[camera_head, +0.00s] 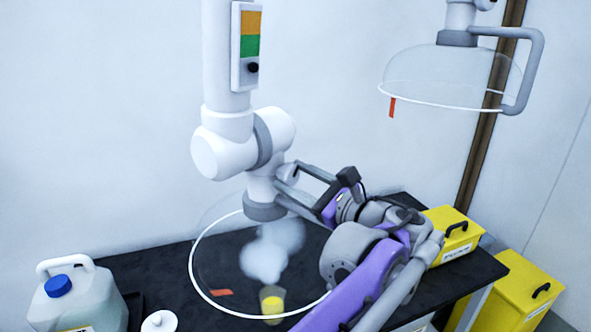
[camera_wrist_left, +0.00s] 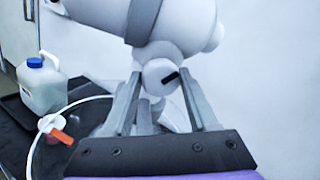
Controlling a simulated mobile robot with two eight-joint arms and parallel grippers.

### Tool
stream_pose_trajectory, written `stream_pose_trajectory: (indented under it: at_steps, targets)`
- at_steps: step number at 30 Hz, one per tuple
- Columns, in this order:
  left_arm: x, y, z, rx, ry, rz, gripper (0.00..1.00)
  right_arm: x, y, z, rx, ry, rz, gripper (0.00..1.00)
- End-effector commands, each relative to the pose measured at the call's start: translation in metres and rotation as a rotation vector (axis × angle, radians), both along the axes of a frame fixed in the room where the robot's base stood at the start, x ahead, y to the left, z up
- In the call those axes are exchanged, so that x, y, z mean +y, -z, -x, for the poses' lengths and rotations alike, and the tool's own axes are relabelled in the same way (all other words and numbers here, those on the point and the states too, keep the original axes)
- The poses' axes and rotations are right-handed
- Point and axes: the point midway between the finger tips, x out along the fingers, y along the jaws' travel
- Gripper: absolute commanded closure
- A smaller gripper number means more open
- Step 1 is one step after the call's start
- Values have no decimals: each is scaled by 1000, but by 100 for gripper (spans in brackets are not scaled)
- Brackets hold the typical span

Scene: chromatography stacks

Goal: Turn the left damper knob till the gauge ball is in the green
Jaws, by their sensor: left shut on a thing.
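The gauge (camera_head: 247,47) on the left extraction arm's white tube has an orange band above a green band. Its black ball (camera_head: 252,67) sits below the green, in the pale bottom section. The left damper knob (camera_wrist_left: 158,76) shows in the left wrist view as a pale round face with a black mark tilted up to the right. My left gripper (camera_head: 284,181) reaches the arm's joint above the clear hood. In the left wrist view its two grey fingers (camera_wrist_left: 160,92) are shut on the knob, one on each side. My right gripper is not in view.
The clear left hood (camera_head: 192,262) hangs below the knob over a yellow-filled beaker (camera_head: 272,302) with white vapour. A jug (camera_head: 80,300) with a blue cap stands left. A second hood (camera_head: 450,75) hangs at upper right. Yellow boxes (camera_head: 455,232) stand at right.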

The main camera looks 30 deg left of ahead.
Motion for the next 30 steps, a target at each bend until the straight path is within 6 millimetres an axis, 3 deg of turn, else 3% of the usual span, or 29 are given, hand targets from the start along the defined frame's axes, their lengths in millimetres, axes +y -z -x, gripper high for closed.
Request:
stream_pose_trajectory:
  at_steps: [11, 12, 16, 25, 30]
  targets:
    - [0, 0, 0, -35, 1, 4, 97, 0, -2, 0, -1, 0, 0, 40]
    - [0, 0, 0, -35, 1, 4, 34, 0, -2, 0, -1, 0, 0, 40]
    - [0, 0, 0, -34, 1, 4, 12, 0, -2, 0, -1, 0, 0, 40]
    - [-1, 0, 0, -33, 1, 4, 12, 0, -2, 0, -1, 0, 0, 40]
    - [-18, 1, 4, -34, 5, 5, 12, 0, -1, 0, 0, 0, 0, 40]
